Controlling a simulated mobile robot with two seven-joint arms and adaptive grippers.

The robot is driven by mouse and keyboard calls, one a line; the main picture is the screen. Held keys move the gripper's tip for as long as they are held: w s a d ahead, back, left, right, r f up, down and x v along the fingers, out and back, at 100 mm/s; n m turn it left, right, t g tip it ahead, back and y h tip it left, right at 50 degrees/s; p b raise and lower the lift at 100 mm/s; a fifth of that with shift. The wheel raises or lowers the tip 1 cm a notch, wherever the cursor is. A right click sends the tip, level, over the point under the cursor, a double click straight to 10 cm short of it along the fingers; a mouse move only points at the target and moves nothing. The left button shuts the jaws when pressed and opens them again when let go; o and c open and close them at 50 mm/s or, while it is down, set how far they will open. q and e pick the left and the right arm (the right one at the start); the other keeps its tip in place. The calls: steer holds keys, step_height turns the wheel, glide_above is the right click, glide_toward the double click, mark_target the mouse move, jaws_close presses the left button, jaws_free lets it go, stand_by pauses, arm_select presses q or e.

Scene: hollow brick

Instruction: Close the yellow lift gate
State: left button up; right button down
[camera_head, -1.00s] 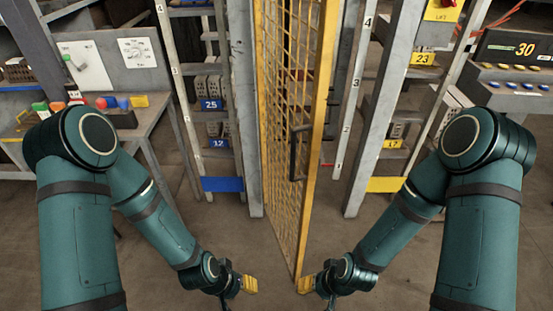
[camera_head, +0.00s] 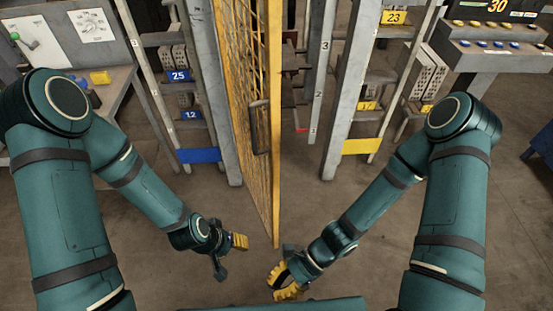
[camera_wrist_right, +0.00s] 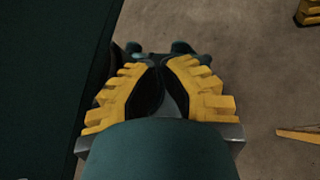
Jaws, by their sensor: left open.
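The yellow lift gate (camera_head: 275,140) is a mesh door in a yellow frame, standing swung out edge-on towards me. My left gripper (camera_head: 238,242) is open and empty, just left of the gate's lower front corner in the picture. My right gripper (camera_head: 281,281) is below and slightly right of that corner, apart from the gate. Its two yellow finger pads stand apart with nothing between them in the right wrist view (camera_wrist_right: 162,98). The handle is out of both grippers.
Grey posts (camera_head: 213,90) and (camera_head: 350,90) flank the gate, with racks behind. A blue plate (camera_head: 198,155) and a yellow plate (camera_head: 363,146) sit low on the racks. A console (camera_head: 490,50) is at right, a workbench (camera_head: 110,90) at left. The floor (camera_head: 330,215) ahead is clear.

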steer(key=w+a+r+m+t+y+p, duration=0.1)
steer(key=w+a+r+m+t+y, duration=0.3)
steer(key=m, duration=0.5)
steer(key=w+a+r+m+t+y+p, duration=0.1)
steer(key=w+r+m+t+y, duration=0.2)
steer(key=w+r+m+t, duration=0.4)
steer(key=w+d+f+m+t+h+p, duration=0.2)
steer(key=w+d+m+t+h, duration=0.5)
steer(key=m, duration=0.7)
steer(key=w+a+t+b, duration=0.2)
steer(key=w+a, duration=0.5)
steer(key=w, duration=0.2)
steer(key=shift+w+d+r, duration=0.1)
steer(key=shift+w+d, duration=0.15)
steer(key=shift+d, duration=0.4)
steer(key=shift+w+d+r, duration=0.1)
steer(key=shift+w+d, duration=0.1)
steer(key=shift+d, duration=0.45)
steer(key=shift+w+d, duration=0.25)
steer(key=shift+d, duration=0.4)
